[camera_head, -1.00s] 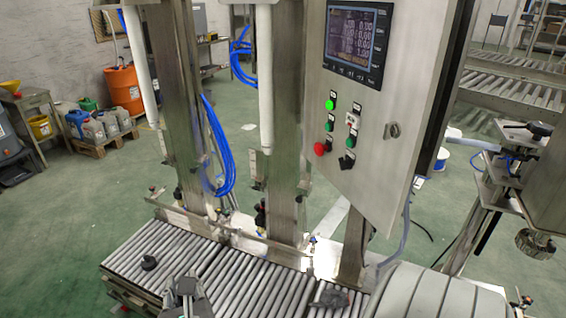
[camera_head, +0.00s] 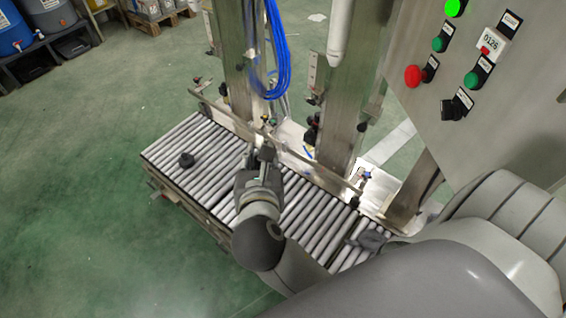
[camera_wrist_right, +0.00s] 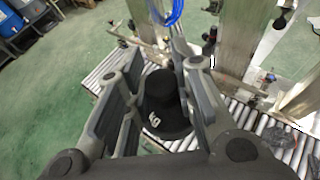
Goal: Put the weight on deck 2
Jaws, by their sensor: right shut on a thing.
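My right gripper (camera_head: 262,160) is over the roller conveyor (camera_head: 205,190), near its middle. In the right wrist view, its two fingers (camera_wrist_right: 157,70) stand on either side of a black weight (camera_wrist_right: 160,88) and are shut on it. The weight has a wide round base with a pale marking and a narrower upper part. Its underside is hidden, so I cannot tell whether it touches the rollers. The conveyor is split into roller sections; I see no readable deck number. My left gripper is not in view.
A small black object (camera_head: 186,160) sits on the left rollers. A dark grey crumpled thing (camera_head: 369,240) lies at the right end. Steel posts (camera_head: 345,110), a thin rail and a control panel (camera_head: 490,120) stand behind. Rollers around the black object are bare.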

